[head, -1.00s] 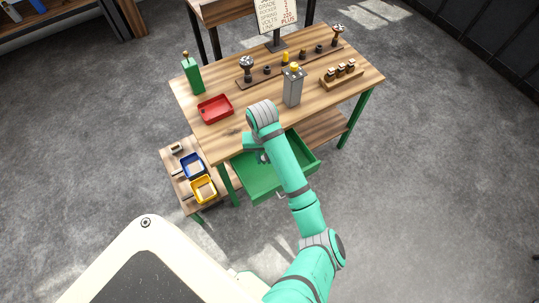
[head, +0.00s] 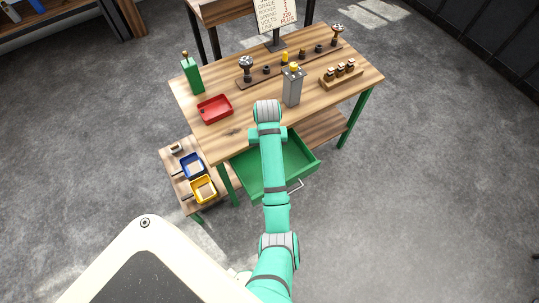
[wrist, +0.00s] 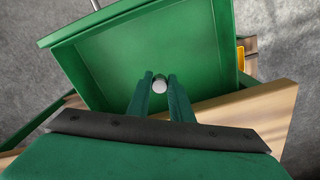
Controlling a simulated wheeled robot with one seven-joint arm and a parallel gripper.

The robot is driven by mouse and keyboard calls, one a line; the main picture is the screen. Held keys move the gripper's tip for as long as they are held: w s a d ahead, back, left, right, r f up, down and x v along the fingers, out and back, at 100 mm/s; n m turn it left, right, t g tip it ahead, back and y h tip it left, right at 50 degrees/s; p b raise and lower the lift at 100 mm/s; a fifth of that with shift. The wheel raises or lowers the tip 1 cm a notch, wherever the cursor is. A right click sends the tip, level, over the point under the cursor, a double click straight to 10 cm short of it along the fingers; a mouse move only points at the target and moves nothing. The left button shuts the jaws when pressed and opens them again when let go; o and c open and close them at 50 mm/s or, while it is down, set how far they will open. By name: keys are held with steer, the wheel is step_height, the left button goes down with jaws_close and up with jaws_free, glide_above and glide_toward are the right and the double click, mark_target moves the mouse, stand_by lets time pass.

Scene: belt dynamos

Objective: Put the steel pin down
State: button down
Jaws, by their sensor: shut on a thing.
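In the wrist view my gripper (wrist: 160,80) is shut on the steel pin (wrist: 159,87), which shows as a small pale round end between the two fingertips. The green drawer (wrist: 140,52) lies below the fingers in that view, its floor bare where I see it. In the head view the open drawer (head: 296,160) juts from the front of the workbench (head: 232,132), and my arm crosses over it. There the pin and my fingertips are hidden by my arm.
On the bench stand a red tray (head: 215,108), a green bottle (head: 192,75), a grey box with a yellow top (head: 292,87) and a wooden rack (head: 341,75). A low side shelf holds a blue bin (head: 192,166) and a yellow bin (head: 203,188).

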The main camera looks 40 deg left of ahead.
steer(key=shift+w+a+f, duration=0.1)
steer(key=shift+w+f, duration=0.35)
steer(key=shift+f, duration=0.15)
steer(key=shift+w+a+f, duration=0.1)
steer(key=shift+w+f, duration=0.3)
steer(key=shift+f, duration=0.2)
step_height(320, 180, down, 2)
steer(key=shift+f, duration=0.45)
steer(key=shift+d+f, duration=0.15)
steer(key=c, duration=1.6)
jaws_free()
steer(key=shift+a, duration=0.2)
steer(key=shift+s, duration=0.1)
